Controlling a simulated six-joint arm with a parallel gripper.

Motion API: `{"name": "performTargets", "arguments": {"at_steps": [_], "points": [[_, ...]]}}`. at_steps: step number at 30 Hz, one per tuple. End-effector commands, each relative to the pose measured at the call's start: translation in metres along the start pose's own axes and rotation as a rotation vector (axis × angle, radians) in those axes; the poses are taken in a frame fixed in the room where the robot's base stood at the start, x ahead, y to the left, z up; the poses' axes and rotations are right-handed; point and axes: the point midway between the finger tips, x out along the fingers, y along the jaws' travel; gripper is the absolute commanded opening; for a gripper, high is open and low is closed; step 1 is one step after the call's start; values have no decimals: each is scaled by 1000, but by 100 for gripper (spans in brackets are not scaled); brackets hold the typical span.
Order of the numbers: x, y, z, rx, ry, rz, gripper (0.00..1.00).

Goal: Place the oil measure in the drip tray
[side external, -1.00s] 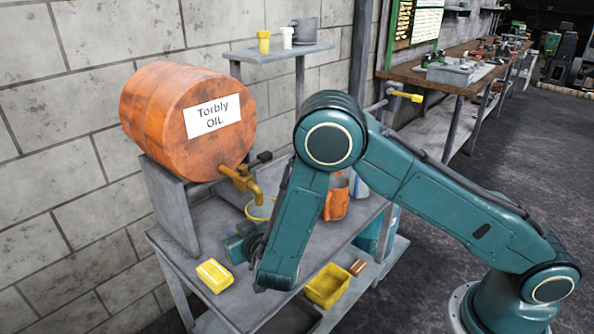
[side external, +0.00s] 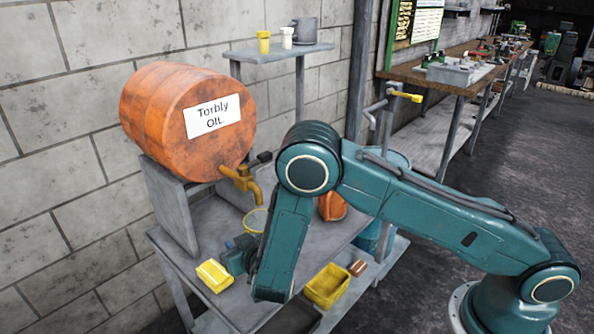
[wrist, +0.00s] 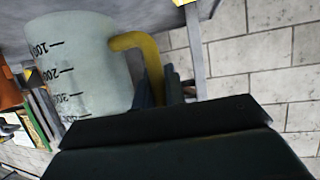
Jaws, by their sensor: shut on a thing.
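The oil measure is a whitish translucent jug with black graduations and a yellow handle. It fills the left of the wrist view (wrist: 85,65), where it looks upside down. In the side view its yellow-rimmed top (side external: 256,219) shows below the barrel's tap, partly hidden by my arm. I cannot pick out the drip tray for certain.
The orange oil barrel (side external: 180,120) and its brass tap (side external: 243,180) are close above the measure. A yellow box (side external: 214,275) sits at the bench's left edge. An orange jug (side external: 331,206) is half hidden behind my arm. A yellow bin (side external: 327,286) stands lower right.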

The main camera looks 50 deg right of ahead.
Motion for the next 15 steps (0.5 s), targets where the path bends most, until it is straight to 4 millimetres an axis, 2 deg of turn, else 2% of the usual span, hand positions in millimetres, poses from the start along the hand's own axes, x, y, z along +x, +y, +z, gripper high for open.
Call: {"name": "performTargets", "arguments": {"at_steps": [10, 15], "points": [[3, -1, 6, 0, 1, -1, 0], [7, 0, 17, -1, 0, -1, 0]]}}
